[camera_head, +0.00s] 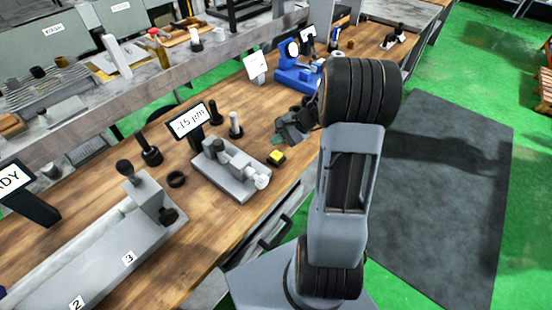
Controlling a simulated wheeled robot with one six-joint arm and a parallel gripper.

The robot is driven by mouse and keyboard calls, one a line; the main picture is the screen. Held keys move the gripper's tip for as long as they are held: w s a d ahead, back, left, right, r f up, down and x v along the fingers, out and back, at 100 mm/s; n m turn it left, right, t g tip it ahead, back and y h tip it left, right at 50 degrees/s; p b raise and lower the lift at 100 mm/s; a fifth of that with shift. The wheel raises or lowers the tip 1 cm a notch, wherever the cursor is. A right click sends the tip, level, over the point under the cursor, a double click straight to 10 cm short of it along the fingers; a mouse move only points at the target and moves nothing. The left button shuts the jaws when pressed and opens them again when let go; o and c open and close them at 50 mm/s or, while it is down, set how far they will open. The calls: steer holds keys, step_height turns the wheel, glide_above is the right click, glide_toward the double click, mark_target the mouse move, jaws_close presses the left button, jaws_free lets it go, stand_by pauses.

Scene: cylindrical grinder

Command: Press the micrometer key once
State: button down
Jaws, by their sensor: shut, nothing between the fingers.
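A small dark block with a yellow top (276,156), which looks like the micrometer key, sits on the wooden bench. It is just right of a grey measuring fixture (217,173) that bears a light cylindrical part. A small display (190,121) behind the fixture reads "-15 µm". My gripper (284,136) is dark, small in the view and partly hidden by my arm. It is shut and empty, just above and right of the yellow key in the picture, with a visible gap between them. I cannot tell its height over the bench.
Dark upright posts (148,151) and a pale-topped post (235,123) stand near the display. A blue device (298,72) stands farther back. A long grey rail numbered 2 and 3 (105,257) fills the left front. Bare wood (215,225) lies before the fixture.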

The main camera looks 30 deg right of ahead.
mark_target(277, 156)
steer(key=shift+f+b, duration=1.15)
steer(key=shift+f, duration=0.75)
stand_by(0.5)
steer(key=shift+f+b, duration=0.4)
steer(key=shift+f+b, duration=0.4)
steer(key=shift+f, duration=0.1)
stand_by(0.7)
steer(key=shift+r, duration=0.1)
stand_by(0.3)
steer(key=shift+r+p, duration=0.7)
steer(key=shift+r, duration=0.15)
steer(key=shift+r, duration=0.1)
steer(key=shift+r+p, duration=1.9)
steer(key=shift+r, duration=0.55)
